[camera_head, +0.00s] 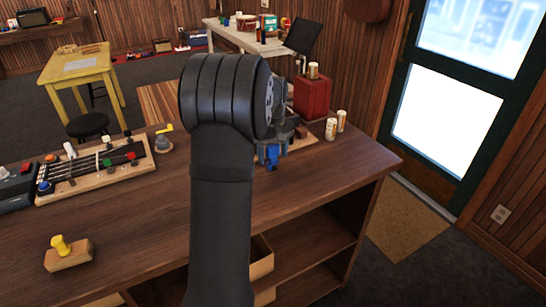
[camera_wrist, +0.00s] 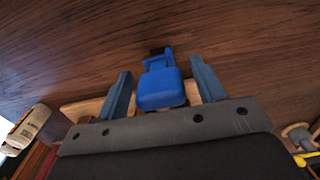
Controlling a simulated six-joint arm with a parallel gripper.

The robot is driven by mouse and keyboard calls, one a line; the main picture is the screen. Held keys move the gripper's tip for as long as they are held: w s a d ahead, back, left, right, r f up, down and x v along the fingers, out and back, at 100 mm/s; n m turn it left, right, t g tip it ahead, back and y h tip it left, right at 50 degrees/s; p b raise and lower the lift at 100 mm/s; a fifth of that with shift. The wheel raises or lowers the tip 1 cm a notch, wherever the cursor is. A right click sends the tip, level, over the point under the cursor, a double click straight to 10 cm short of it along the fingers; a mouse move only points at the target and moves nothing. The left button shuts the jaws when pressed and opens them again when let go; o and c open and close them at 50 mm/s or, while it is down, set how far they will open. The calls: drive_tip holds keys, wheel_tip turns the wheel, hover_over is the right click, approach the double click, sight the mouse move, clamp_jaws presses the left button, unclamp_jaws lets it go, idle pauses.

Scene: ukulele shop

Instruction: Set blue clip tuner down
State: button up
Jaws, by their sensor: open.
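The blue clip tuner (camera_wrist: 160,88) is a blue block with a black tip. In the wrist view it lies between the two spread fingers of my gripper (camera_wrist: 162,67), with gaps on both sides. In the head view the tuner (camera_head: 268,155) shows low beside my gripper (camera_head: 272,146), right of my arm, over the workbench (camera_head: 330,170). My gripper is open and does not clasp the tuner. My arm hides part of the bench. I cannot tell exactly what surface the tuner rests on.
Near the gripper stand a red box (camera_head: 312,97) and small white-capped bottles (camera_head: 331,129). Left on the bench are a board with strings and pegs (camera_head: 95,172) and a wooden block with a yellow knob (camera_head: 68,256). The bench front between is clear.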

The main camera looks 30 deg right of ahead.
wheel_tip(320, 180, up, 10)
drive_tip(key=shift+f, duration=0.1)
drive_tip(key=shift+r, duration=0.4)
drive_tip(key=c, duration=0.4)
